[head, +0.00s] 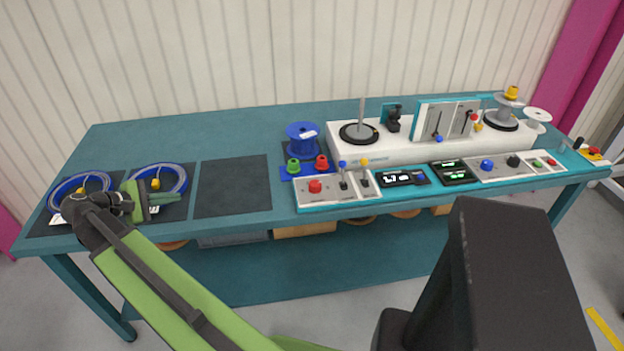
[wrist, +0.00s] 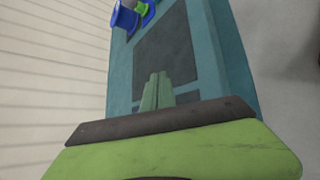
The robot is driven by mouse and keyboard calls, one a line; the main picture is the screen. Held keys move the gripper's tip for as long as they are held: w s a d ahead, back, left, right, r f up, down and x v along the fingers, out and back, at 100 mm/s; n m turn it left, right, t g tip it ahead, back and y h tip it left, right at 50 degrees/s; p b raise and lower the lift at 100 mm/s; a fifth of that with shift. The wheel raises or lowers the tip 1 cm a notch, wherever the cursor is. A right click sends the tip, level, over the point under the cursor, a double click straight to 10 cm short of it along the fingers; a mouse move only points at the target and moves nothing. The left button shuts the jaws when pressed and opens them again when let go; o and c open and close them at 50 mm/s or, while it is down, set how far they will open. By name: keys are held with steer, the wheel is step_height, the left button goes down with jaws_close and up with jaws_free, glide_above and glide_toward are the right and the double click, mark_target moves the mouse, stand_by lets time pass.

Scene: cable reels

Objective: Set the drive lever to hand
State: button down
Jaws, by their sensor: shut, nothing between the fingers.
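Two small levers stand side by side on the front control panel in the head view, one with a blue knob (head: 343,166) and one with a yellow knob (head: 364,163). Behind them, an upright slotted plate (head: 450,108) carries two more levers, with a blue knob (head: 438,138) and a red knob (head: 473,117). Labels are too small to read, so I cannot tell which is the drive lever. My gripper (head: 176,198) is at the left, over the cable coils, far from all the levers. Its fingers (wrist: 155,92) are together and empty.
Two blue cable coils (head: 180,176) lie on dark mats at the left. An empty dark mat (head: 234,200) lies between them and the panel. A blue spool (head: 302,138), green and red knobbed parts, a red button (head: 315,186) and the white winder (head: 350,151) stand further right.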

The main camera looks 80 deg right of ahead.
mark_target(343, 173)
steer(key=s+d+m+g+b, duration=0.1)
steer(key=s+d, duration=0.3)
steer(key=d, duration=0.1)
steer(key=s+d+f+m+g+b, duration=0.1)
steer(key=s+d+g+b, duration=0.1)
steer(key=s+d, duration=0.3)
steer(key=s+d+m+g+b, duration=0.1)
steer(key=s+d+g+b, duration=0.1)
steer(key=s+d, duration=0.2)
steer(key=shift+s+d+f, duration=0.1)
steer(key=shift+s+d, duration=0.05)
steer(key=shift+d, duration=0.3)
steer(key=shift+s+d+f, duration=0.1)
steer(key=shift+s+d, duration=0.05)
steer(key=shift+d, duration=0.3)
steer(key=s+d+m+g+b, duration=0.1)
steer(key=s+d, duration=0.1)
steer(key=s, duration=0.2)
steer(key=s+d+g+y+b, duration=0.1)
steer(key=s+d, duration=0.1)
steer(key=s, duration=0.3)
steer(key=s+d+f+m+g+y+b, duration=0.1)
steer(key=s+d, duration=0.2)
steer(key=s, duration=0.1)
steer(key=shift+s+f+m, duration=0.1)
steer(key=shift+s+m, duration=0.2)
